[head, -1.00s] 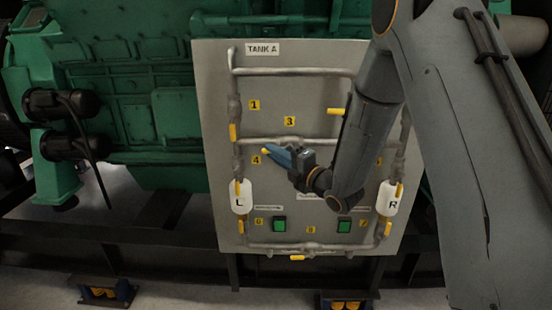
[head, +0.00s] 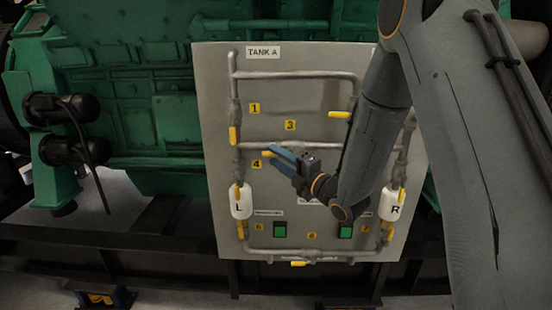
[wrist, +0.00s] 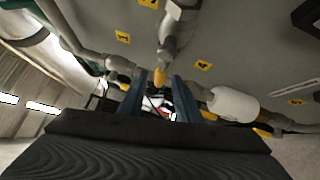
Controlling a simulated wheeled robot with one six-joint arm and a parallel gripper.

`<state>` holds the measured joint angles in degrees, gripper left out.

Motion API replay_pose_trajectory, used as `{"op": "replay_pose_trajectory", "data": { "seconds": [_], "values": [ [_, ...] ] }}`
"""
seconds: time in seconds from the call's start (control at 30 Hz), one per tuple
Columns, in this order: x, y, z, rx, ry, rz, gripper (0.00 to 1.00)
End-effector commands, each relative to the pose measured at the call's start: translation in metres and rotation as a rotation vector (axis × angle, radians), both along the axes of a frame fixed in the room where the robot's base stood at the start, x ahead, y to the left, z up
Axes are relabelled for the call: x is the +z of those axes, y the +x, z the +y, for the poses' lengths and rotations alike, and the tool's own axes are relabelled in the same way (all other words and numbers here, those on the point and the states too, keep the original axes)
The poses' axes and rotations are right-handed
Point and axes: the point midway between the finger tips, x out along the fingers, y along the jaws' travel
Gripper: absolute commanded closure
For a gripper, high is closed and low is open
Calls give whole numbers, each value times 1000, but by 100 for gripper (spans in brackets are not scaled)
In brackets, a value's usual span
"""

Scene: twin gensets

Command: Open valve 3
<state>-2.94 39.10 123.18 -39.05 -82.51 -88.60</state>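Valve 3 sits on the middle horizontal pipe (head: 258,144) of the grey panel (head: 300,110), below the yellow label 3 (head: 290,125). My gripper (head: 274,153) covers most of this valve in the head view; a yellow handle tip (head: 267,153) shows at its fingertips. In the wrist view, the grey valve body (wrist: 174,32) is ahead, with its yellow handle end (wrist: 160,77) at the gap between my two blue fingers (wrist: 158,98). The fingers stand apart with space between them. Whether either touches the handle cannot be told.
Valve 1's yellow handle (head: 233,136) and label 4 (head: 257,164) are close to my gripper. The white L cylinder (head: 241,203) is below left, the R cylinder (head: 392,204) to the right. Green buttons (head: 280,230) and a lower yellow handle (head: 298,264) lie below. Green machinery stands behind.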

Motion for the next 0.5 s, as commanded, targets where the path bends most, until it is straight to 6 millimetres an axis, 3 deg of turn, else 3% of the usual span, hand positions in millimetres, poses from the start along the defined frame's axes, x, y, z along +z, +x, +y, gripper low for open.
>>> {"op": "replay_pose_trajectory", "data": {
  "seconds": [0.3, 0.5],
  "values": [
    [-7, -37, -34, -2, 0, 0, 69],
    [-8, -48, -43, -1, 2, 0, 69]
  ]
}}
